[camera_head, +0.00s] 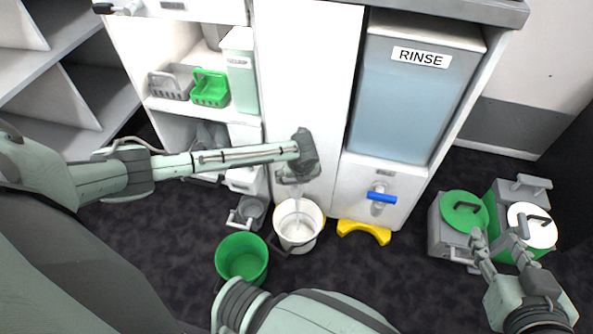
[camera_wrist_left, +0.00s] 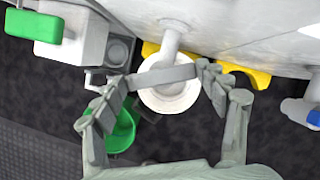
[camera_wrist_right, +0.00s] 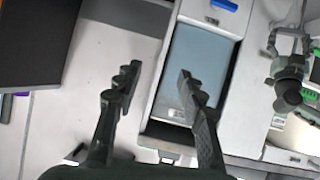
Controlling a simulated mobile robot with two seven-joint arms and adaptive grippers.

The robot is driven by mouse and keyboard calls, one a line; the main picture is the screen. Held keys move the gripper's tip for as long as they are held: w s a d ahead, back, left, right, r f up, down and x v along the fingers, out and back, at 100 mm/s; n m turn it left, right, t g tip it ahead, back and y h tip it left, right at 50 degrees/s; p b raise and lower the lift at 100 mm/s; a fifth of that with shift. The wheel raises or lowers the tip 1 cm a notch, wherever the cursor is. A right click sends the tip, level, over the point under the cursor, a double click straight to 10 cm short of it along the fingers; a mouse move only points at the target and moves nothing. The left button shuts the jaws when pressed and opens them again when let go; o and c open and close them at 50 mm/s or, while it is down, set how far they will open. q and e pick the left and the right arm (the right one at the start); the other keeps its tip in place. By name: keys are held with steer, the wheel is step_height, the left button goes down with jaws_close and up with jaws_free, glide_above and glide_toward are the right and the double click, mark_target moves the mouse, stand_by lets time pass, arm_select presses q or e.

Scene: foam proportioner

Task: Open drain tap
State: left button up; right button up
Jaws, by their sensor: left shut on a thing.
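A tap with a flat grey handle (camera_wrist_left: 162,78) is in the left wrist view, crossing above the white bucket. My left gripper (camera_head: 299,172) is shut on this handle, one finger at each end; the left wrist view shows the hold closely (camera_wrist_left: 166,80). In the head view my gripper hides most of the tap. A pale vertical stream (camera_head: 298,200) runs below it into the white bucket (camera_head: 318,228). A second tap with a blue handle (camera_head: 382,197) sits under the RINSE tank (camera_head: 398,105). My right gripper (camera_head: 499,233) is open and empty at the right.
A green bucket (camera_head: 242,257) stands left of the white bucket. A yellow stand (camera_head: 364,231) is on the floor at the cabinet. Boxes with a green lid (camera_head: 464,211) and a white lid (camera_head: 532,225) stand near my right gripper. Shelves hold a green basket (camera_head: 210,87).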

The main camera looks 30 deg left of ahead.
arm_select(q)
steer(key=shift+w+r+n+y+p, duration=0.1)
steer(key=shift+r+n+y+p, duration=0.15)
steer(key=shift+n+p, duration=0.6)
steer(key=shift+n+g+y+p, duration=0.35)
steer(key=shift+n+g+p, duration=0.15)
steer(key=shift+n+p, duration=0.35)
steer(key=n+p, duration=0.1)
steer(key=n, duration=0.1)
steer(key=shift+w+d+f+n+g, duration=0.1)
steer(key=shift+n+g, duration=0.2)
steer(key=shift+g, duration=0.1)
steer(key=shift+n+g+y, duration=0.3)
steer(key=shift+n+g, duration=0.1)
steer(key=shift+n, duration=0.5)
steer(key=shift+w+f+n+g, duration=0.1)
steer(key=shift+n+g, duration=0.2)
steer(key=shift+n, duration=0.6)
steer(key=shift+n+g, duration=0.6)
steer(key=shift+n, duration=1.2)
arm_select(e)
steer(key=s+d+f+m+g+h, duration=0.1)
steer(key=s+d+f+g+h, duration=0.3)
steer(key=s+d+f+g, duration=0.4)
steer(key=s+d+f, duration=0.2)
steer(key=s+d, duration=0.1)
steer(key=shift+s+d+f+m+g, duration=0.25)
steer(key=shift+s+f+m+g, duration=0.05)
steer(key=shift+f, duration=0.05)
